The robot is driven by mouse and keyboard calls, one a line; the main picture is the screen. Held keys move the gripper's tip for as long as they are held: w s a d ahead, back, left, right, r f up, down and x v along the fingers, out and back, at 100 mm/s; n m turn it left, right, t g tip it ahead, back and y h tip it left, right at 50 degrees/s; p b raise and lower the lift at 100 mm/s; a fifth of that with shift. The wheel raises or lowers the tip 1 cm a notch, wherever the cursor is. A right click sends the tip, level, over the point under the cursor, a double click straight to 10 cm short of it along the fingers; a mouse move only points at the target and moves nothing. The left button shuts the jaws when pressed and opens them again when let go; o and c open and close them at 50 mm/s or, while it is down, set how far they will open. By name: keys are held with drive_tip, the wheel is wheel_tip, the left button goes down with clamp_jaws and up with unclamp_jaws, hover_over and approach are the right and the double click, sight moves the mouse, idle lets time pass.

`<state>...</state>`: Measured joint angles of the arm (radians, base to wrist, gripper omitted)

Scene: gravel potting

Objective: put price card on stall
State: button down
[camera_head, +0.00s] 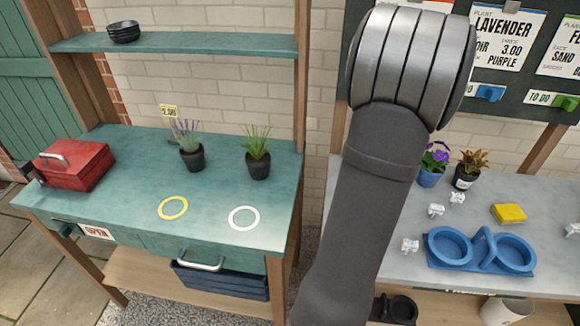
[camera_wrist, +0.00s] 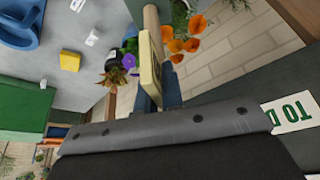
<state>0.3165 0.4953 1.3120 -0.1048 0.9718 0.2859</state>
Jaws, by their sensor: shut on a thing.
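A pale yellow, flat slab (camera_wrist: 149,68), apparently the price card seen nearly edge-on, is held between the fingers of my gripper (camera_wrist: 158,98) in the wrist view. No writing on it shows from this angle. In the head view my arm hides the gripper and the held card. The stall, a green table (camera_head: 120,190) with a shelf above, stands on the left of the head view.
On the stall are a green plant pot (camera_head: 257,163), a yellow ring (camera_head: 173,208), a white ring (camera_head: 244,218) and a red toolbox (camera_head: 75,164). The grey bench holds a blue double holder (camera_head: 480,251), a yellow sponge (camera_head: 509,213), flower pots and white tags. Dark boards with cards hang above.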

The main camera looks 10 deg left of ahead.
drive_tip(key=s+a+r+n+y, duration=0.15)
drive_tip(key=a+n, duration=0.35)
drive_tip(key=a, duration=1.7)
drive_tip(key=s+a+n+y, duration=0.1)
drive_tip(key=s+a+n, duration=0.2)
drive_tip(key=s+a, duration=0.5)
drive_tip(key=s+a+n+y, duration=0.1)
drive_tip(key=s+a+n, duration=0.2)
drive_tip(key=a, duration=0.8)
drive_tip(key=a+f, duration=1.1)
drive_tip(key=shift+s+a+f, duration=0.15)
drive_tip(key=shift+s+a, duration=0.1)
drive_tip(key=shift+a, duration=0.1)
drive_tip(key=shift+f, duration=0.2)
drive_tip(key=c, duration=1.6)
unclamp_jaws()
drive_tip(key=shift+o, duration=0.2)
